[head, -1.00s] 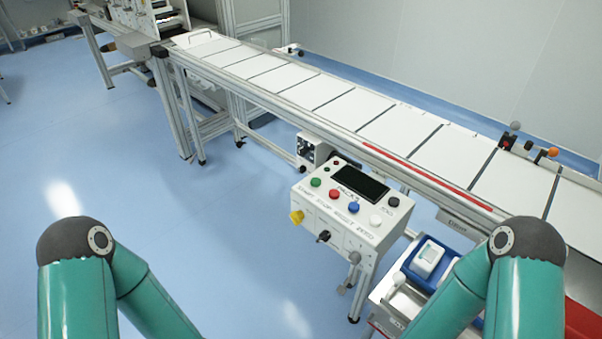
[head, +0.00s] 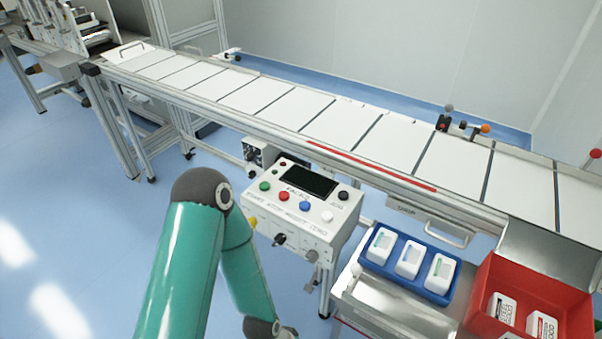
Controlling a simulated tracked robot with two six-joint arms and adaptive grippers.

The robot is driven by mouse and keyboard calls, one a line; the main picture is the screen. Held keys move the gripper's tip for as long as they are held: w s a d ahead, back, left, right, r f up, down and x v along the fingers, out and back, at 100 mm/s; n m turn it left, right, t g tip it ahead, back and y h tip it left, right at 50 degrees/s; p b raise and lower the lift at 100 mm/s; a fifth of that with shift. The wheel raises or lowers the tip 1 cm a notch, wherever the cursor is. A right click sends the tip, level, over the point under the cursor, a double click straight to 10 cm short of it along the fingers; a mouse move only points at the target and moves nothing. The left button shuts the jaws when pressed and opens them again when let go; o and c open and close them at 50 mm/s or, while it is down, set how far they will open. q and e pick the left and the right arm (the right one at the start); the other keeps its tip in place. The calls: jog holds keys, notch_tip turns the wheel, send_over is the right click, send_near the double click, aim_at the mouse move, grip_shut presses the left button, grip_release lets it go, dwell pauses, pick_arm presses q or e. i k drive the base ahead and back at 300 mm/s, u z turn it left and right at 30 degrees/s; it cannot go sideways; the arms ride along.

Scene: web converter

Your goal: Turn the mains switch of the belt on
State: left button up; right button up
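The belt's white control box (head: 306,212) stands below the near side of the belt (head: 290,112). Its top has a dark screen (head: 309,180) and coloured buttons. Its front carries a yellow knob (head: 251,222), a black rotary switch (head: 280,239) and a grey knob (head: 312,256). Which one is the mains switch cannot be read. A small unit with black parts (head: 257,152) sits under the belt behind the box. My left arm is in front of the box's left side, its forearm pointing down. Both grippers are out of view.
A blue tray (head: 393,273) with three white containers stands on a metal cart right of the control box. A red bin (head: 520,275) with white containers is further right. The blue floor left of the box is clear.

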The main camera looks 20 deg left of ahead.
aim_at(251, 174)
jog(key=u, duration=1.5)
jog(key=i, duration=0.1)
jog(key=z, duration=2)
jog(key=k, duration=0.2)
jog(key=u, duration=0.6)
jog(key=k, duration=0.9)
jog(key=u, duration=1.65)
jog(key=i, duration=1.8)
jog(key=z, duration=0.9)
